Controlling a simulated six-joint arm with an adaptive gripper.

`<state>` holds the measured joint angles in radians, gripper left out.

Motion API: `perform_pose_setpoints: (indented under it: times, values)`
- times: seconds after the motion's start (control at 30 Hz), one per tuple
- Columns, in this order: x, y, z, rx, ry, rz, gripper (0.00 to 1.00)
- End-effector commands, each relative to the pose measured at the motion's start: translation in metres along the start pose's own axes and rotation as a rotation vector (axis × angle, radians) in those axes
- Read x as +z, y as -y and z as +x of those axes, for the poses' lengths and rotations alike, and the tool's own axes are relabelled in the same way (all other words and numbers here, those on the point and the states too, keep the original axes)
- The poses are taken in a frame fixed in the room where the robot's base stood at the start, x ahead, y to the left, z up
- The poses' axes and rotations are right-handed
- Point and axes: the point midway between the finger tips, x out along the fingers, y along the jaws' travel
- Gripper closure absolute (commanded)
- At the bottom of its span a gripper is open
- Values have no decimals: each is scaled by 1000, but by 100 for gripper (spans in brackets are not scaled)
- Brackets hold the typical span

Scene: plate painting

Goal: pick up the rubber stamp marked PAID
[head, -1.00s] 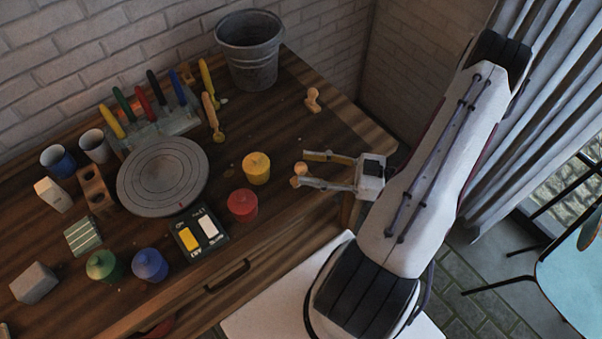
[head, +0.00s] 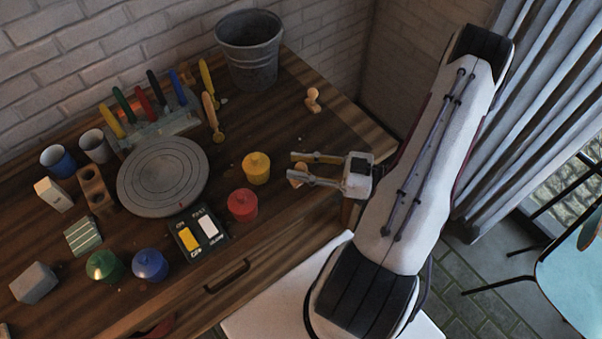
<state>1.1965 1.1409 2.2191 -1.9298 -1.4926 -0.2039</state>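One small wooden stamp (head: 299,170) stands on the right part of the table, partly hidden by my gripper. A second wooden stamp (head: 312,98) stands farther back, to the right of the bucket. The marking on either stamp cannot be read, so I cannot tell which says PAID. My gripper (head: 292,164) reaches in from the right, low over the table. Its two fingers are apart, with the nearer stamp at or between their tips. The near finger overlaps the stamp in the picture; contact cannot be made out.
A yellow pot (head: 256,168) and a red pot (head: 242,205) stand just left of my gripper. A grey bucket (head: 249,55) is at the back. The round turntable (head: 163,177) and a black switch panel (head: 209,248) lie farther left. Bare table surrounds the far stamp.

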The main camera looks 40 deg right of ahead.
Motion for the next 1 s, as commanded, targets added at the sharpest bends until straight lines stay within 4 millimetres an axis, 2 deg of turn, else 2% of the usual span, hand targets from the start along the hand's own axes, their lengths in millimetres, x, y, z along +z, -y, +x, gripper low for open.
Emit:
perform_pose_setpoints:
  times: [0.03,0.07,0.1,0.57,0.77,1.0]
  values:
    - [0,0,0,0,0,0,91]
    - [0,0,0,0,0,0,99]
    - [0,0,0,0,0,0,100]
    - [-3,0,0,0,0,0,100]
    - [-12,-1,0,0,1,-2,100]
    - [-34,-1,0,0,0,-4,100]
